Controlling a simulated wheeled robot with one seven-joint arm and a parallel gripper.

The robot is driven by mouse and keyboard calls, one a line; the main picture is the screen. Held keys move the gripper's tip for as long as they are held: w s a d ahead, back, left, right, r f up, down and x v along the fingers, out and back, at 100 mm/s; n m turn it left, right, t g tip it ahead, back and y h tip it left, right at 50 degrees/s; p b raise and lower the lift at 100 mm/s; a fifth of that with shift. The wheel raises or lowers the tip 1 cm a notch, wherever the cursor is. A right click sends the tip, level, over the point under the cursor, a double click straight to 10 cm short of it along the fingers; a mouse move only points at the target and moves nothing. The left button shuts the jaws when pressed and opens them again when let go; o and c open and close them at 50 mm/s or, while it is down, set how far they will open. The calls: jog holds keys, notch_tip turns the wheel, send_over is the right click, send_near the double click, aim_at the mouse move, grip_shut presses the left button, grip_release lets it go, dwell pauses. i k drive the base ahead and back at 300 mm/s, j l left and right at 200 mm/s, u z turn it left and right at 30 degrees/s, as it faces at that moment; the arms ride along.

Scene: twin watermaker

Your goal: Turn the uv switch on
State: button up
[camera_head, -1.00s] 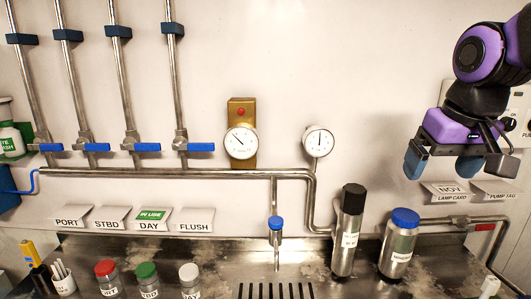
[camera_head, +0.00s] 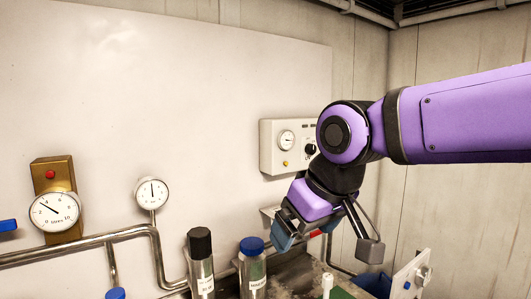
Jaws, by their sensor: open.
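A black-capped bottle (camera_head: 201,275) and a blue-capped bottle (camera_head: 252,272) stand left of my gripper. A steel pipe (camera_head: 120,236) runs along the wall with gauges above it. A small white panel (camera_head: 411,272) stands at lower right. The right wall is bare.

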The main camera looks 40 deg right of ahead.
aim_at(310, 148)
jog(key=k+j+z, duration=0.15)
jog(key=z, duration=0.2)
jog(key=k+j+z, duration=0.1)
jog(key=z, duration=0.2)
jog(key=k+z, duration=0.15)
jog(key=z, duration=0.2)
jog(key=i+l, duration=0.1)
jog(key=l, duration=0.2)
jog(key=i+l+z, duration=0.1)
jog(key=l, duration=0.2)
jog(key=i+l, duration=0.15)
jog(key=l, duration=0.15)
